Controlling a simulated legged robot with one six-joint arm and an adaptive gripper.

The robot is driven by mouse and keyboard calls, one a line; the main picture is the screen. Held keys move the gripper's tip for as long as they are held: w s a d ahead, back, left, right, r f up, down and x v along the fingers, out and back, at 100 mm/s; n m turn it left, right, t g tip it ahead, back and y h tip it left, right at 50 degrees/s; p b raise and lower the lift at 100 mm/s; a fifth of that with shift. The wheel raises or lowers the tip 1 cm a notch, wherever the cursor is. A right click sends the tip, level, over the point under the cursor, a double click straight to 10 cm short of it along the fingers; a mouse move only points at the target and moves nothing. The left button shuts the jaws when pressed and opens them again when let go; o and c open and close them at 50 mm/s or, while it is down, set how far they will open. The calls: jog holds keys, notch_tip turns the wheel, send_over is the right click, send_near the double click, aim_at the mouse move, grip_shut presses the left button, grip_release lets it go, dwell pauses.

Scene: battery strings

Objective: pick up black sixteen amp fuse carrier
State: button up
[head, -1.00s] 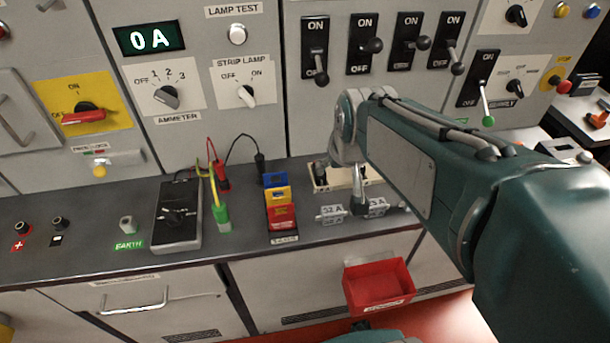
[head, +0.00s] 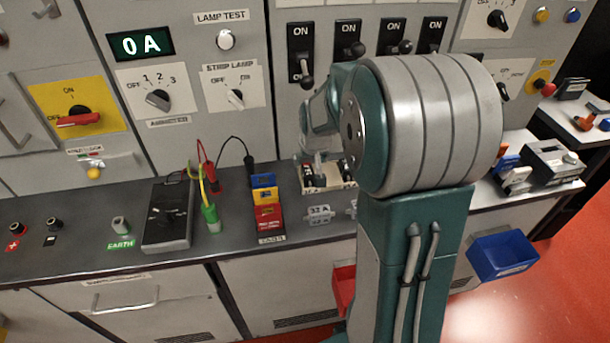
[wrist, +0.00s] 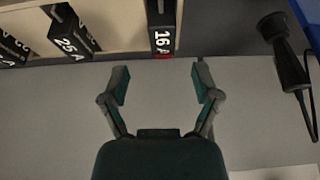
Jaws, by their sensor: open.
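The black sixteen amp fuse carrier (wrist: 163,28), marked "16 A", is at the top of the wrist view, at the end of a pale tray (wrist: 115,32). A little red shows at its near end. My gripper (wrist: 161,80) is open and empty. Its fingertips are apart and line up to either side of the carrier, a short way from it. Black carriers marked "25 A" (wrist: 72,30) and another (wrist: 12,45) are to the left. In the head view my arm hides part of the tray (head: 338,186), and I cannot read the labels on the carriers there.
A black plug with a cable (wrist: 284,55) is right of the gripper in the wrist view. In the head view a rack of blue, yellow and red pieces (head: 267,205) and a black meter (head: 168,215) stand left of the tray. Switch panels rise behind.

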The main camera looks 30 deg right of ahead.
aim_at(308, 169)
jog(key=x, duration=0.6)
jog(key=shift+a, duration=0.15)
grip_shut()
